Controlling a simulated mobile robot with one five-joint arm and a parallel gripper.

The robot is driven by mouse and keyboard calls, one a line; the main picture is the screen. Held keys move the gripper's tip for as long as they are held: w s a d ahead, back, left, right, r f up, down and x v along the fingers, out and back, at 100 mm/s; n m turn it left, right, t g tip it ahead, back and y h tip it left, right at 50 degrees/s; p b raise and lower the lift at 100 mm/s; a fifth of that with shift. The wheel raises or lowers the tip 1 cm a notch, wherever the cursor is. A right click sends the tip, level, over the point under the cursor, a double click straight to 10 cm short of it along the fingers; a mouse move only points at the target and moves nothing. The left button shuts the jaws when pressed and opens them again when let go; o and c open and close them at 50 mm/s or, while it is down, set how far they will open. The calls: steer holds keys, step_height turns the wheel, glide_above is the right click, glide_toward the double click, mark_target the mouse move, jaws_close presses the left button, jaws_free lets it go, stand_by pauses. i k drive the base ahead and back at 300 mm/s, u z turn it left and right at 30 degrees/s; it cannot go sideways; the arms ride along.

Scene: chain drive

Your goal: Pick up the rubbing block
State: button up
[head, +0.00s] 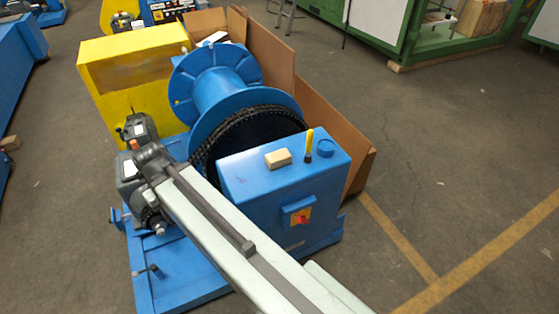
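The rubbing block (278,158) is a small tan block. It lies flat on top of the blue control box (270,190), near the middle of its upper face, with nothing touching it. My arm crosses the view from the bottom right to the upper left, in front of the blue box's left part. My gripper (121,133) seems to be at the arm's far end, left of the drum and well away from the block. Its fingers are too small and dark to tell whether they are open or shut.
Behind is a blue drum (218,92) with a dark chain wheel (255,128). Cardboard (325,140) borders the right side. Open floor lies further right.

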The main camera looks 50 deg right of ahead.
mark_target(281, 158)
steer(key=u, duration=0.05)
steer(key=k, duration=0.25)
steer(key=z, duration=1.3)
steer(key=i, duration=0.6)
steer(key=u, duration=2.05)
steer(key=k, duration=0.3)
steer(key=u, duration=0.3)
steer(key=i, duration=0.4)
steer(key=z, duration=0.05)
